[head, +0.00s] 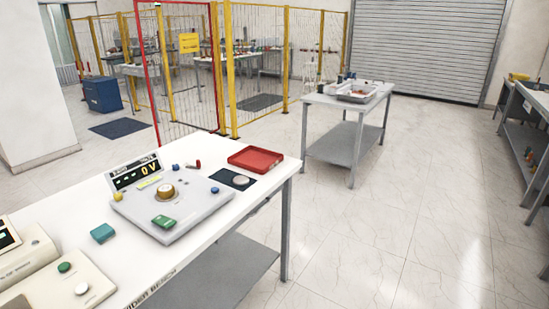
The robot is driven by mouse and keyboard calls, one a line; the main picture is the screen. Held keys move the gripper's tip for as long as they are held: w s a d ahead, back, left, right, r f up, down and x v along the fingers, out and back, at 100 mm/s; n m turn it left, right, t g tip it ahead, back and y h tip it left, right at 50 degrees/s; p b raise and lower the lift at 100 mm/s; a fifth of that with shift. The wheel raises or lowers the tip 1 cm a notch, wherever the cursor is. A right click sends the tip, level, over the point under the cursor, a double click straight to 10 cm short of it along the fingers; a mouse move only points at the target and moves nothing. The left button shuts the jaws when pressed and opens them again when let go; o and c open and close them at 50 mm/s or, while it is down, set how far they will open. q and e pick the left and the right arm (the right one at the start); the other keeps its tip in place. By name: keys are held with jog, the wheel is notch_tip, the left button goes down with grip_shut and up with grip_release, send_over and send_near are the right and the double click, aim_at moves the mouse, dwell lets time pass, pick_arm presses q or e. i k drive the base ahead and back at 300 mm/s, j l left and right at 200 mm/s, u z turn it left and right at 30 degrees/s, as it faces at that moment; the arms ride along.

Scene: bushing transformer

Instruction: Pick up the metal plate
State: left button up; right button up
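A small round silver-grey disc (240,180) lies on a dark blue mat (226,177) near the right end of the white bench (210,252). It looks like the metal plate, but it is small in this view and I cannot be sure. Nothing covers it. Neither of my grippers shows in the head view.
A red tray (256,159) lies behind the mat. A grey console (172,212) with a "0 V" display (136,173) stands to its left. A second table (321,99) holds metal trays. Floor (390,220) to the right is clear.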

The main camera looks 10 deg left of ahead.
aim_at(241, 180)
jog(key=i+u, duration=0.2)
jog(key=u, duration=0.9)
jog(key=i+l+u, duration=0.2)
jog(key=l, duration=0.15)
jog(key=i+l+u, duration=0.25)
jog(key=l, duration=0.15)
jog(key=l+u, duration=0.2)
jog(key=l, duration=0.15)
jog(key=i+l+u, duration=0.25)
jog(key=l, duration=0.2)
jog(key=l+u, duration=0.2)
jog(key=l, duration=0.25)
